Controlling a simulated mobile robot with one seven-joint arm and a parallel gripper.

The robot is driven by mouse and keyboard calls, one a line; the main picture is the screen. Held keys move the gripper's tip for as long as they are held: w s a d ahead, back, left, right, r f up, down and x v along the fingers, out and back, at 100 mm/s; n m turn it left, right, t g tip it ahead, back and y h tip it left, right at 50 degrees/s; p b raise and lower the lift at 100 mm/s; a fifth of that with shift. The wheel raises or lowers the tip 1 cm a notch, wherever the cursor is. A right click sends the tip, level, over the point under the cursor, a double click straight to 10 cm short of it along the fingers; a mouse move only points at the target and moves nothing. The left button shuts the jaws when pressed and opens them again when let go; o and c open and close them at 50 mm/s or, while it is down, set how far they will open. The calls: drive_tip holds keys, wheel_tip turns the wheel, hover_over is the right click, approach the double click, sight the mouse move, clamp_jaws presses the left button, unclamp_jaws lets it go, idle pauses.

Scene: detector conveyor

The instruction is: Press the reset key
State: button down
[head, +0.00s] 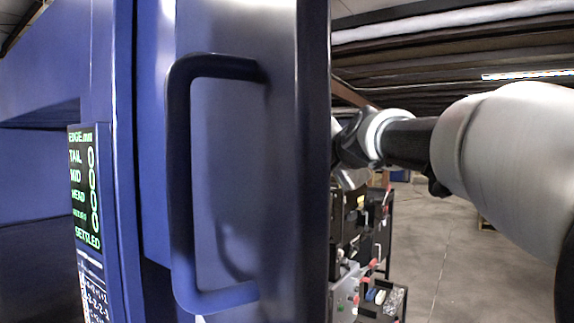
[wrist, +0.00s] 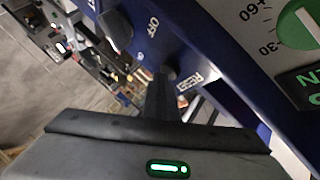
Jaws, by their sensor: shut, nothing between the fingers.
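In the wrist view, my gripper (wrist: 163,84) is shut and empty, its narrow dark fingertips pointing at a blue panel (wrist: 185,40). The label RESET (wrist: 190,82), partly covered, is printed on the panel just right of the fingertips. A small dark round key (wrist: 169,73) shows right at the tips, largely hidden by them. I cannot tell whether the tips touch it.
A dark knob (wrist: 116,30) beside the word OFF sits left of the fingers. A green dial (wrist: 302,22) is at upper right. In the head view, a lit display (head: 86,190) reads SETTLED with zeros. Equipment carts (head: 368,250) stand behind; grey floor (head: 460,270) is open at right.

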drive_tip(key=shift+w+a, duration=0.1)
drive_tip(key=shift+a, duration=0.1)
drive_tip(key=shift+d+f, duration=0.1)
drive_tip(key=shift+d, duration=0.05)
idle(0.3)
drive_tip(key=shift+s+d+b, duration=0.55)
drive_tip(key=shift+d+b, duration=0.05)
drive_tip(key=shift+b, duration=0.15)
drive_tip(key=s+d+b, duration=0.1)
drive_tip(key=d, duration=0.1)
drive_tip(key=s+d+b, duration=0.2)
